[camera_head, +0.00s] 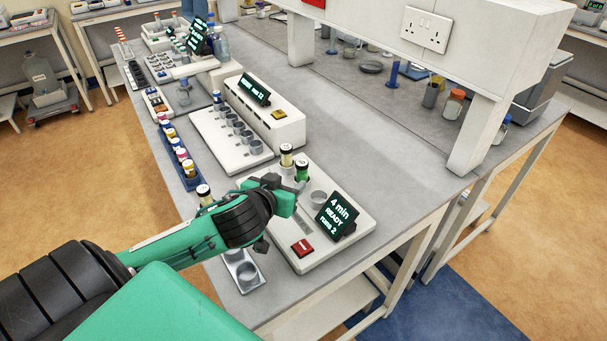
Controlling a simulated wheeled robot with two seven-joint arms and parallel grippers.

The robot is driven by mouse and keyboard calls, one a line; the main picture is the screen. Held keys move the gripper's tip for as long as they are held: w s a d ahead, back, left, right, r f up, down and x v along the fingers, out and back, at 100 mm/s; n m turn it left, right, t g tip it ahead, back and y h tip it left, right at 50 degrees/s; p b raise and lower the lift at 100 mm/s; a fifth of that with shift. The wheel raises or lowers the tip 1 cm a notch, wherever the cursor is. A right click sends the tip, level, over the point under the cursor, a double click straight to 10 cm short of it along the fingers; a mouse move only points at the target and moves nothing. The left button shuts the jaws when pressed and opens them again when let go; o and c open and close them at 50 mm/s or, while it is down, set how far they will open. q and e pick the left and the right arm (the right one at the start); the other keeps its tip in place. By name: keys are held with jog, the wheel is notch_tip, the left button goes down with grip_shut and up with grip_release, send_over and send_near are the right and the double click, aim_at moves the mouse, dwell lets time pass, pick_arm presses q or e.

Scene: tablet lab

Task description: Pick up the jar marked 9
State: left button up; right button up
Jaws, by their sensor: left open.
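Several small jars with pale lids are in view, but their lid marks are too small to read, so I cannot tell which is marked 9. A green-bodied jar (302,173) stands on the white machine beside the "4 min READY" display. A pale-yellow jar (286,155) stands just behind it. Another jar (203,192) shows above my left forearm, its lower part hidden. My left gripper (285,193) is open, its fingers close to the green jar; whether they touch it or surround it I cannot tell. My right gripper is not in view.
The white machine (340,248) has a raised display (338,216) and a red switch (302,247). A blue rack (192,183) of coloured jars lies along the left bench edge. A long white unit (262,120) with cups stands behind. Clear bench lies right of the machines.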

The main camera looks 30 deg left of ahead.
aim_at(299, 172)
pick_arm(q)
jog(key=p+x, duration=0.1)
jog(key=x, duration=0.5)
jog(key=shift+w+a+f, duration=0.1)
jog(key=shift+w, duration=0.2)
jog(key=shift+p+x, duration=0.9)
jog(key=shift+x, duration=1.5)
jog(key=shift+w+f, duration=0.15)
jog(key=shift+w, duration=0.15)
jog(key=c, duration=1)
jog(key=shift+c, duration=0.3)
